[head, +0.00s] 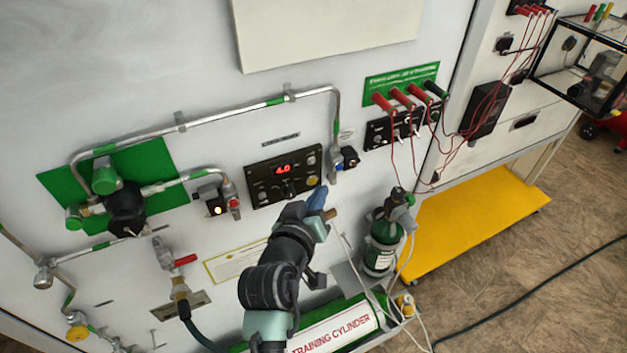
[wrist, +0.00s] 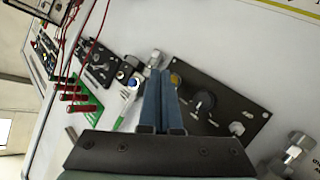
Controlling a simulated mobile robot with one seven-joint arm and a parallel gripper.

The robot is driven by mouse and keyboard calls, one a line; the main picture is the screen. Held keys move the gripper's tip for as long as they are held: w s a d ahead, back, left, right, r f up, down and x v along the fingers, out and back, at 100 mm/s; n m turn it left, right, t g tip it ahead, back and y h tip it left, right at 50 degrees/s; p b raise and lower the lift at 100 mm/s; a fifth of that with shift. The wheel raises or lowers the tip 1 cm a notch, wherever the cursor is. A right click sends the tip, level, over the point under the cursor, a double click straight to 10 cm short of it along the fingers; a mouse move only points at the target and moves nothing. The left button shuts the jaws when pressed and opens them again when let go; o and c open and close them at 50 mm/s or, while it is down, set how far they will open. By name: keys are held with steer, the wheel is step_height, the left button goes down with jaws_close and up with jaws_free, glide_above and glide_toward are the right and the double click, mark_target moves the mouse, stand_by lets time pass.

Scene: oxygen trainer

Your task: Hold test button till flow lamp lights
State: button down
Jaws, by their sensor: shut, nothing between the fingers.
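A black control panel (head: 262,188) on the white wall carries a lit red display reading 4.0 (head: 283,170), a black knob and small buttons. A yellow button (head: 312,181) sits at its lower right; it also shows in the wrist view (wrist: 175,78), right beside my fingertips. The labels are too small to read, so I cannot tell which button or lamp is the test button or flow lamp. My gripper (head: 319,194) is shut and empty, its blue fingers pointing at the panel's lower right corner. In the wrist view the fingertips (wrist: 160,74) partly cover that edge; contact cannot be told.
Metal piping (head: 222,117) runs above and left of the panel. A black block with a bright white spot (head: 211,200) is left of it. A green cylinder (head: 383,245) stands to the right of my gripper. Red-plugged leads (head: 410,97) hang at the upper right.

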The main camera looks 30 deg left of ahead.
steer(key=shift+w+a, duration=0.1)
stand_by(0.7)
steer(key=shift+w+a, duration=0.2)
steer(key=shift+a, duration=0.05)
steer(key=shift+w+a+b, duration=0.2)
steer(key=shift+a+b, duration=0.15)
steer(key=shift+b, duration=0.1)
stand_by(1.7)
steer(key=shift+s+d, duration=0.1)
steer(key=shift+d, duration=0.05)
stand_by(0.8)
steer(key=shift+s+d+p, duration=0.35)
steer(key=shift+s+d, duration=0.05)
steer(key=shift+d, duration=0.15)
steer(key=shift+s+d+p, duration=0.6)
steer(key=shift+s+d, duration=0.15)
steer(key=shift+d, duration=0.25)
steer(key=shift+s+d+p, duration=0.55)
steer(key=shift+s+d, duration=0.2)
steer(key=shift+d, duration=0.2)
